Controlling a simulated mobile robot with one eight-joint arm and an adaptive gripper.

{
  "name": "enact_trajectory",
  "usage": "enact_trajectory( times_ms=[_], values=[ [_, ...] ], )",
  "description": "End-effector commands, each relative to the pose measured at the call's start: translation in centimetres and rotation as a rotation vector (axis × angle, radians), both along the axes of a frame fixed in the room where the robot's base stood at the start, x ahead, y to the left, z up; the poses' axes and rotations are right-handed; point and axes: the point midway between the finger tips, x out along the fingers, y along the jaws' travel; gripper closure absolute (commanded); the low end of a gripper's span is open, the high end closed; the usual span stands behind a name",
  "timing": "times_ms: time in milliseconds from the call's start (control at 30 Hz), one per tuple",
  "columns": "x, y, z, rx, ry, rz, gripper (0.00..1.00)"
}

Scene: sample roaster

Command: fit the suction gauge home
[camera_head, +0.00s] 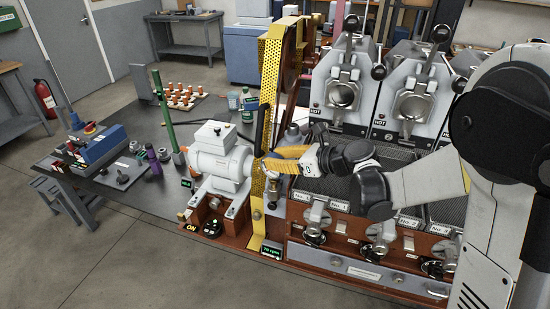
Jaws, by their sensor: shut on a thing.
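My gripper (268,167) reaches left from the arm, its yellow body beside the yellow perforated guard (271,70) and just right of the white motor (221,163). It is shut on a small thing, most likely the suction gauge. The gauge's dial and stem cannot be made out at this size. A small metal fitting (273,194) stands below the fingertips, in front of the guard. I cannot tell whether the held thing touches it. The gauge's seat cannot be told for certain.
The roaster's barrels, marked HOT (344,92), stand behind my arm. Cooling trays, spouts and a wooden base (330,258) lie below it. The dark table (140,195) at left holds a blue box (101,147), a green post (164,115) and orange-and-white pieces (184,96).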

Motion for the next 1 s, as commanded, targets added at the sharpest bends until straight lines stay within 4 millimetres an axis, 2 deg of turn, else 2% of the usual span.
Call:
enact_trajectory(
  times_ms=[867,900,933,1000],
  values=[
    [0.0,0.0,-2.3,0.000,0.000,0.000,1.00],
    [0.0,0.0,-2.2,0.000,0.000,0.000,0.60],
    [0.0,0.0,-2.2,0.000,0.000,0.000,0.51],
    [0.0,0.0,-2.1,0.000,0.000,0.000,0.50]
  ],
)
